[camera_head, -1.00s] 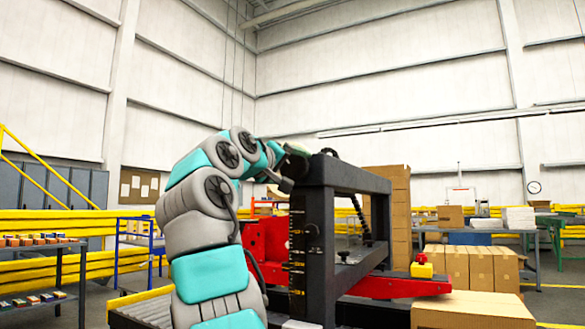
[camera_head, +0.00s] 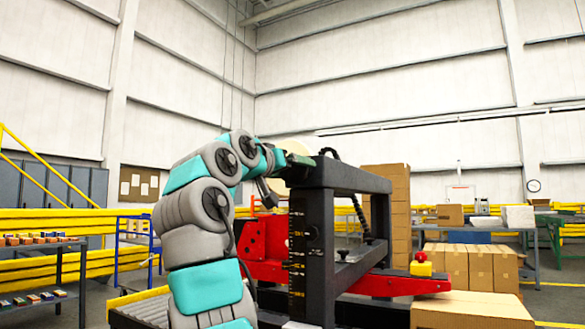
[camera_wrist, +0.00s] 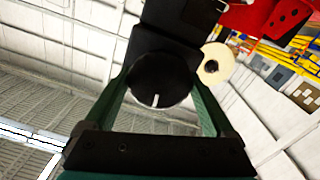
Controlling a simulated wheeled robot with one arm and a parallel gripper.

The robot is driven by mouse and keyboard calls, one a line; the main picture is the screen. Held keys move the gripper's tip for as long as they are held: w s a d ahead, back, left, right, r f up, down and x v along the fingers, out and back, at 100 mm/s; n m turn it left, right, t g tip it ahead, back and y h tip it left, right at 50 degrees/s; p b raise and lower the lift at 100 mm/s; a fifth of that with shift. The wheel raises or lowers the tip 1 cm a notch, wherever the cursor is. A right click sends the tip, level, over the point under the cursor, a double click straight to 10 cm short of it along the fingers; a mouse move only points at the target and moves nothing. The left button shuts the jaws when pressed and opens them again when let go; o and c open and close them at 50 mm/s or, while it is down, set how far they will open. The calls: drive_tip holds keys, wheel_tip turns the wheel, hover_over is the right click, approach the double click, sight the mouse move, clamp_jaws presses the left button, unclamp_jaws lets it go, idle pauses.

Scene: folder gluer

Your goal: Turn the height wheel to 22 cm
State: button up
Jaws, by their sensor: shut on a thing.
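The height wheel (camera_wrist: 160,82) is a round black knob with a short white mark near its lower edge in the wrist view. My gripper (camera_wrist: 163,90) has its two green fingers on either side of the wheel and is shut on it. In the head view my gripper (camera_head: 300,160) reaches the top left of the machine's black frame (camera_head: 345,179); the wheel is not clearly visible there. A height scale (camera_head: 297,245) with yellow marks runs down the frame's front post. Its numbers and setting are too small to read.
Red machine parts (camera_head: 400,286) and a yellow block with a red button (camera_head: 421,267) sit low on the machine. Cardboard boxes (camera_head: 470,310) stand at the right. A pale roll (camera_wrist: 216,64) shows beyond the wheel. Shelves (camera_head: 40,270) stand at the left.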

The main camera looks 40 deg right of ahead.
drive_tip(key=shift+d+m, duration=0.1)
drive_tip(key=shift+m, duration=0.5)
drive_tip(key=o, duration=1.1)
drive_tip(key=b+v, duration=0.1)
drive_tip(key=v, duration=0.7)
drive_tip(key=shift+b, duration=0.35)
drive_tip(key=shift+d, duration=0.1)
